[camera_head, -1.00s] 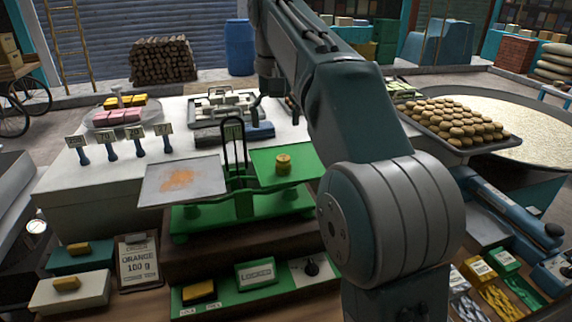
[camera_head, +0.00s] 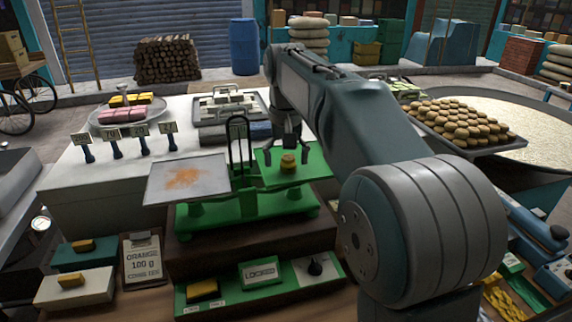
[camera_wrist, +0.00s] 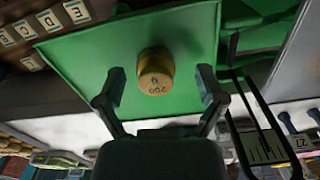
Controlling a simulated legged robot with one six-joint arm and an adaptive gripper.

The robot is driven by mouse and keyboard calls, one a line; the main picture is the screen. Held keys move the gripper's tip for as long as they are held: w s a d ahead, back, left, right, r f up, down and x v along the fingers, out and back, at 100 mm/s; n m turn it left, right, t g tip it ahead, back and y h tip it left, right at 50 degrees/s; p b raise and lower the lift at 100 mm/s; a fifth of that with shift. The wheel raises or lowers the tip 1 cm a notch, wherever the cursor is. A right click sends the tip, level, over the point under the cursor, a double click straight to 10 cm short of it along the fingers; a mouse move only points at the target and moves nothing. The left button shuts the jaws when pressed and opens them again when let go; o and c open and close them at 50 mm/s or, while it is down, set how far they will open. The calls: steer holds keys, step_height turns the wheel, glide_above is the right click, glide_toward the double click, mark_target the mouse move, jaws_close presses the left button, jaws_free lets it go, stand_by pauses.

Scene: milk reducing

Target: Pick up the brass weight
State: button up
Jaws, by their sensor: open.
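The brass weight (camera_head: 288,163) stands on the green right pan (camera_head: 312,166) of the green balance scale (camera_head: 243,209). In the wrist view the weight (camera_wrist: 156,70) shows the marking "200 g" and lies ahead of my gripper (camera_wrist: 160,85), between the lines of its two fingers. The fingers are apart with clear gaps on both sides of the weight, and neither seems to touch it. In the head view my gripper (camera_head: 288,140) hangs just above and behind the weight. The left pan (camera_head: 186,179) holds a smear of orange powder.
The scale's upright frame (camera_wrist: 262,135) stands close beside my gripper in the wrist view. A panel marked "LOCKED" (camera_head: 261,272) and a clipboard reading "ORANGE 100 g" (camera_head: 142,262) are in front. A tray of round cookies (camera_head: 455,122) sits at the right.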

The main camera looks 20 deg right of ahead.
mark_target(287, 156)
steer(key=shift+d, duration=0.25)
jaws_close()
steer(key=shift+a, duration=0.15)
steer(key=shift+r, duration=0.1)
steer(key=shift+r, duration=0.3)
step_height(287, 156, up, 2)
steer(key=shift+r, duration=0.1)
steer(key=s+a+r, duration=0.3)
steer(key=s+r, duration=0.2)
steer(key=s, duration=0.1)
steer(key=s+a+r, duration=0.2)
steer(key=s+r, duration=0.3)
steer(key=s, duration=0.1)
steer(key=shift+s+a, duration=0.4)
